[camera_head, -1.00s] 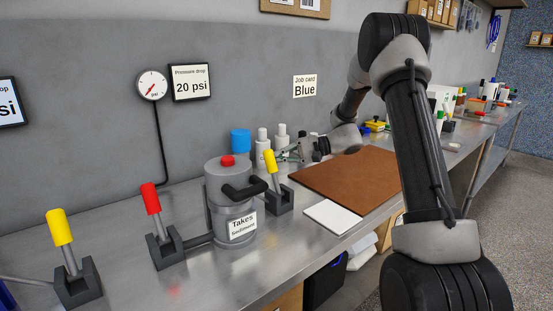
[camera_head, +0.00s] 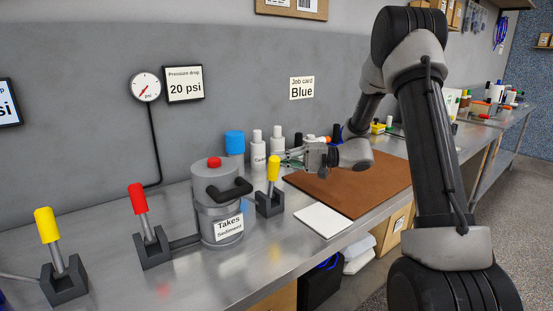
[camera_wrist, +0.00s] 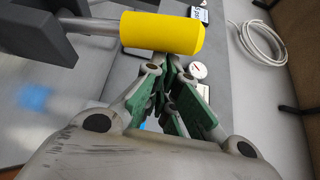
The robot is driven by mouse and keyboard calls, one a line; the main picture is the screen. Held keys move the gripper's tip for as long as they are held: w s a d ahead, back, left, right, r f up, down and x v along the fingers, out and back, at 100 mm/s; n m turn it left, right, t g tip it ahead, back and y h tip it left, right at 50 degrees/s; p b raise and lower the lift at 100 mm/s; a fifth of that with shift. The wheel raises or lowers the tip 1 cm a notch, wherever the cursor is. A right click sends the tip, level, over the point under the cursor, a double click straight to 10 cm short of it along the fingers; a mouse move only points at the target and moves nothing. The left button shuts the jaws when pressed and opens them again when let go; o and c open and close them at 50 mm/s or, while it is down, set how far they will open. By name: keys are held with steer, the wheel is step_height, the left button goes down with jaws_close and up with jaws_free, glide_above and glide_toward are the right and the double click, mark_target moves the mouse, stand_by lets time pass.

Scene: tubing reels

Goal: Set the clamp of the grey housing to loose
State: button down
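The grey housing (camera_head: 218,183) stands upright on the steel bench, with a red button on its lid and a "Takes Sediment" label. Its black clamp handle (camera_head: 230,190) sticks out across the front toward the right. A yellow-handled lever (camera_head: 273,168) stands right of the housing, close to upright; its handle (camera_wrist: 162,33) crosses the top of the wrist view. My gripper (camera_head: 283,158) is just behind or beside that handle. In the wrist view its green-padded fingers (camera_wrist: 170,72) come close together below the handle; whether they touch is unclear. Nothing shows between them.
A red-handled lever (camera_head: 137,198) and another yellow-handled lever (camera_head: 46,225) stand left of the housing. Bottles (camera_head: 257,145) and a blue-capped container (camera_head: 235,142) stand behind. A brown mat (camera_head: 350,180) and white pad (camera_head: 322,220) lie right. The gauge sign reads 20 psi; the job card reads Blue.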

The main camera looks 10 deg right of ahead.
steer(key=s, duration=0.1)
steer(key=s+d, duration=0.1)
steer(key=shift+s+f, duration=0.15)
steer(key=shift+s, duration=0.3)
stand_by(0.4)
steer(key=shift+d, duration=0.1)
steer(key=w+d, duration=0.2)
steer(key=d, duration=0.7)
steer(key=shift+w+f, duration=0.25)
steer(key=shift+f, duration=0.15)
steer(key=shift+d+m, duration=0.1)
steer(key=shift+m, duration=0.2)
